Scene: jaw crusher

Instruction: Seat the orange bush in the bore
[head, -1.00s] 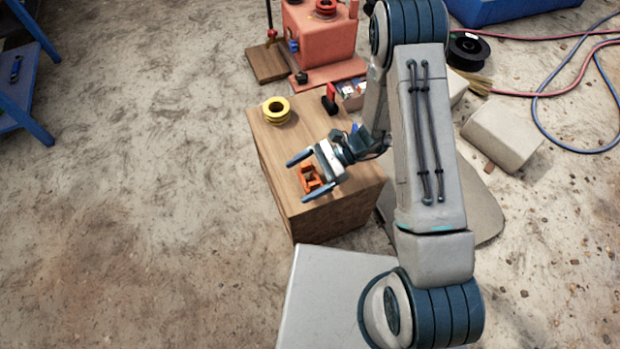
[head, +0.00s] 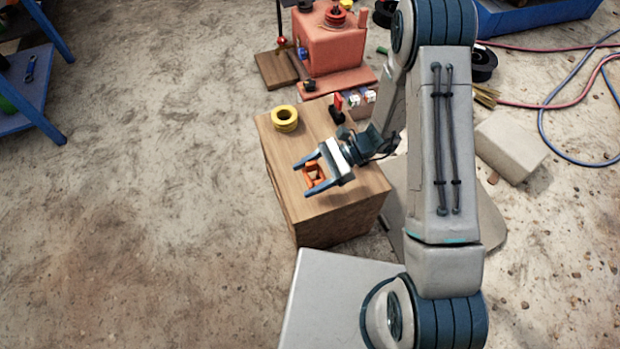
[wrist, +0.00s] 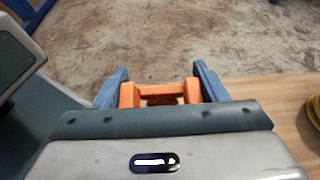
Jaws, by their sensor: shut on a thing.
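The orange bush (head: 316,181) is a blocky orange piece with an opening in its middle, at the front of the wooden block's top. My gripper (head: 300,179) is shut on it, with one blue finger on each side. In the wrist view the bush (wrist: 160,89) sits between the two fingers (wrist: 160,78). I cannot tell whether it still touches the wood. A bore is not clearly identifiable; the red machine (head: 331,48) at the back has a round red fitting on top.
The wooden block (head: 290,152) also carries a yellow ring (head: 285,119) at its back left and a small red and black item (head: 337,108) at its back right. A blue shelf (head: 35,85) stands far left. The floor at left is clear.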

